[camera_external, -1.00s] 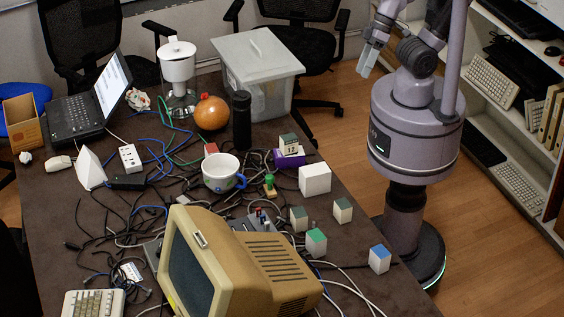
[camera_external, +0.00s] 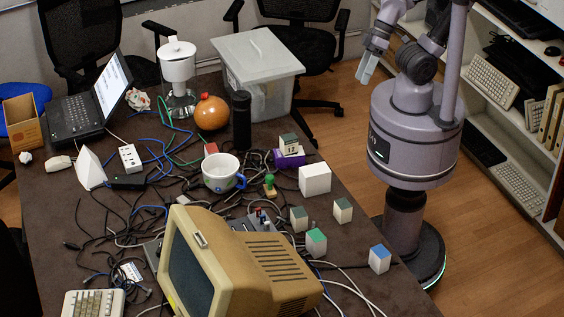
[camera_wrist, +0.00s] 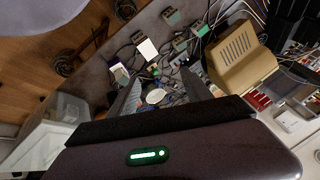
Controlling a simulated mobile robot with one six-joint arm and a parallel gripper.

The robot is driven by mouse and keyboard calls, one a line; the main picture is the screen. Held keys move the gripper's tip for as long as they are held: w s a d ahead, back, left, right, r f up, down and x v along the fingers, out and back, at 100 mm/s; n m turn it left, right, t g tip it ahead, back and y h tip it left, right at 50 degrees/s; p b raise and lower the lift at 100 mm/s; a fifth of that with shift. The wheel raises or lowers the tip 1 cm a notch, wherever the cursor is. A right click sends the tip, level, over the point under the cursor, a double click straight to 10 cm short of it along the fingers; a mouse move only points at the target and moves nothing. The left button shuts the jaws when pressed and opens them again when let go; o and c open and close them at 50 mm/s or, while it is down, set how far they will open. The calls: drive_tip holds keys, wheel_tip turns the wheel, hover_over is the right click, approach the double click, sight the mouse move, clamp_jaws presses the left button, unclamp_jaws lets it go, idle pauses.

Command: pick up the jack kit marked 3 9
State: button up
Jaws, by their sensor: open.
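No marking 3 9 is legible on any block, so I cannot tell which one is the jack kit. Small pale blocks stand near the table's right edge: a green-topped one (camera_external: 316,243), a blue-topped one (camera_external: 379,260), and two with grey-green tops, one left (camera_external: 299,220) and one right (camera_external: 342,211). Another dark-topped block (camera_external: 289,146), marked 12, sits on a purple item. My gripper (camera_external: 367,66) is open and empty, high beyond the table's right edge, apart from every block. In the wrist view its fingers (camera_wrist: 160,94) spread above the table; several small blocks show there, too small to read.
A white box (camera_external: 314,180), a blue-handled mug (camera_external: 221,174) and a beige monitor (camera_external: 235,265) crowd the blocks, with cables all around. A lidded clear bin (camera_external: 258,75) and a black bottle (camera_external: 241,120) stand at the back. Shelves (camera_external: 500,130) are right of my body.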

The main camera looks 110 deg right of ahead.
drive_tip(key=shift+o, duration=0.4)
drive_tip(key=n+g+h+p, duration=0.25)
drive_tip(key=n+g, duration=0.35)
drive_tip(key=n, duration=1.5)
hover_over(299, 212)
wheel_tip(299, 212, down, 16)
drive_tip(key=shift+y, duration=0.25)
drive_tip(key=f+b, duration=0.1)
drive_tip(key=f, duration=0.3)
drive_tip(key=f+b, duration=0.2)
drive_tip(key=f, duration=0.2)
drive_tip(key=f+b, duration=0.1)
drive_tip(key=f, duration=0.3)
drive_tip(key=shift+s+a+f+b, duration=0.1)
drive_tip(key=shift+s+f+b, duration=0.25)
drive_tip(key=shift+b, duration=0.05)
drive_tip(key=f+b, duration=0.1)
drive_tip(key=f, duration=0.1)
drive_tip(key=f+b, duration=0.1)
drive_tip(key=f, duration=0.1)
drive_tip(key=f+b, duration=0.1)
drive_tip(key=shift+w+f, duration=0.3)
drive_tip(key=shift+f, duration=0.1)
drive_tip(key=shift+r, duration=0.2)
clamp_jaws()
